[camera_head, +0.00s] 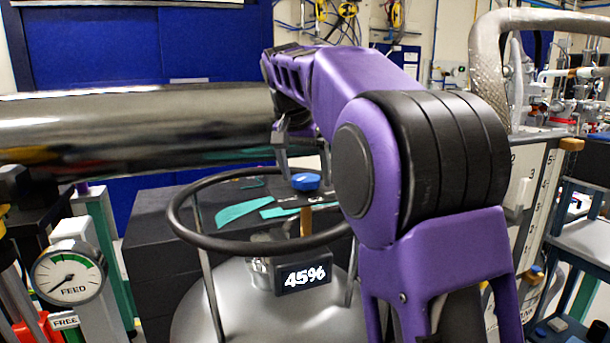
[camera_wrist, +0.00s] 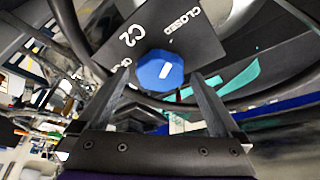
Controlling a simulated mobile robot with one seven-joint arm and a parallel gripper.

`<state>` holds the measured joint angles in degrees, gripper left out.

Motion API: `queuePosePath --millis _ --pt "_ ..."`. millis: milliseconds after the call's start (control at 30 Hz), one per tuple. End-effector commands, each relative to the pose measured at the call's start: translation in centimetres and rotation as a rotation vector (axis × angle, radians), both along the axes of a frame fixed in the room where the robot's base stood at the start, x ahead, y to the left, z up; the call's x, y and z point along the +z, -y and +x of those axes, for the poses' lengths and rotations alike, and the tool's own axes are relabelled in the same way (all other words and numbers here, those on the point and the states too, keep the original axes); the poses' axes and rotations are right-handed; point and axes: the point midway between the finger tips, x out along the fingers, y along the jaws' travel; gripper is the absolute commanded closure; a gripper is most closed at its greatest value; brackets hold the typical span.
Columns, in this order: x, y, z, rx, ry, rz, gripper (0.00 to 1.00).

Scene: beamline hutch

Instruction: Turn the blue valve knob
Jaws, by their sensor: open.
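The blue valve knob (camera_head: 305,181) sits inside a black ring in the head view, above a display that reads 45%. In the wrist view the knob (camera_wrist: 160,71) is a blue faceted cap with a white mark, on a dark plate (camera_wrist: 185,28) lettered "C2" and "CLOSED". My gripper (camera_head: 303,160) is above the knob in the head view, pointing down. In the wrist view its two fingers (camera_wrist: 163,80) are apart, one on each side of the knob, with nothing between them that they visibly touch. How far the fingertips are above the knob is hard to tell.
The black ring (camera_head: 196,237) surrounds the knob on thin posts over a grey dome (camera_head: 250,310). A large metal pipe (camera_head: 130,130) runs behind at the left. A "FEED" gauge (camera_head: 68,274) stands at the lower left. A curved metal pipe (camera_head: 488,70) rises at the right.

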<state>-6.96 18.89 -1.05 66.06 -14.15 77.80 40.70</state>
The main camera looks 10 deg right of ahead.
Motion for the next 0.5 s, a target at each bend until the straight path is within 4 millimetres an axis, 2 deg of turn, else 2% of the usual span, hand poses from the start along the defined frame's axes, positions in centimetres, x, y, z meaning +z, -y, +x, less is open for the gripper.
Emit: queuePosePath --millis 200,500 --pt "-0.01 0.0 0.02 0.0 0.0 0.0 0.0" --pt "0.0 0.0 0.01 0.0 0.0 0.0 0.54"
